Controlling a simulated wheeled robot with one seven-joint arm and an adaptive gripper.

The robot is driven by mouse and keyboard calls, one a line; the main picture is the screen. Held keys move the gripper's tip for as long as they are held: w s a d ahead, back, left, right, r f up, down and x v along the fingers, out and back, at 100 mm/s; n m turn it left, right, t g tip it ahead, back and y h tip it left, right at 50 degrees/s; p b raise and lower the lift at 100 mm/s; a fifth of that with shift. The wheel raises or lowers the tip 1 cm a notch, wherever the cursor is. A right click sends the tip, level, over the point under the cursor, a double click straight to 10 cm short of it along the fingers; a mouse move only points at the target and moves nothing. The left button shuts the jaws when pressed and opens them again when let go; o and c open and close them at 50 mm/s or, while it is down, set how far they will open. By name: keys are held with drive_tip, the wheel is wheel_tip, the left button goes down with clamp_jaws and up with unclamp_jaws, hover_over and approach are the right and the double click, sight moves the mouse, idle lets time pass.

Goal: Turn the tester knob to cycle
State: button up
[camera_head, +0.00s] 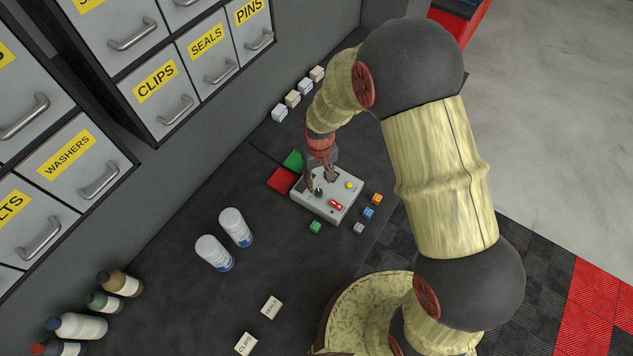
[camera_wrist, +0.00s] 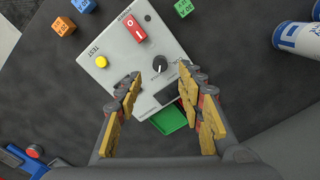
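The tester is a light grey box (camera_head: 318,209) on the dark bench, also below my gripper in the wrist view (camera_wrist: 112,46). Its knob (camera_wrist: 160,64) is round and black with a light pointer mark, and sits on the top face. A red rocker switch (camera_wrist: 134,29) and a yellow button labelled TEST (camera_wrist: 101,62) share that face. My gripper (camera_wrist: 157,88) is open, its two yellow-padded fingers apart with nothing between them. In the wrist view the knob lies just beyond the fingertips, near the middle of the gap. I cannot tell the exact height of the fingertips above the knob.
Green (camera_head: 294,159) and red (camera_head: 281,180) pads lie beside the tester. Small coloured cubes (camera_head: 369,212) stand around its front. Two white cans (camera_head: 236,227) stand to the left, with bottles (camera_head: 78,326) farther off. Labelled drawers (camera_head: 160,85) line the back.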

sight(319, 191)
drive_tip(key=shift+w, duration=0.1)
drive_tip(key=shift+f+n, duration=0.1)
drive_tip(key=shift+n, duration=0.2)
wheel_tip(319, 191, down, 8)
drive_tip(key=shift+r+p, duration=0.25)
drive_tip(key=shift+p, duration=0.3)
drive_tip(key=shift+c, duration=0.5)
clamp_jaws()
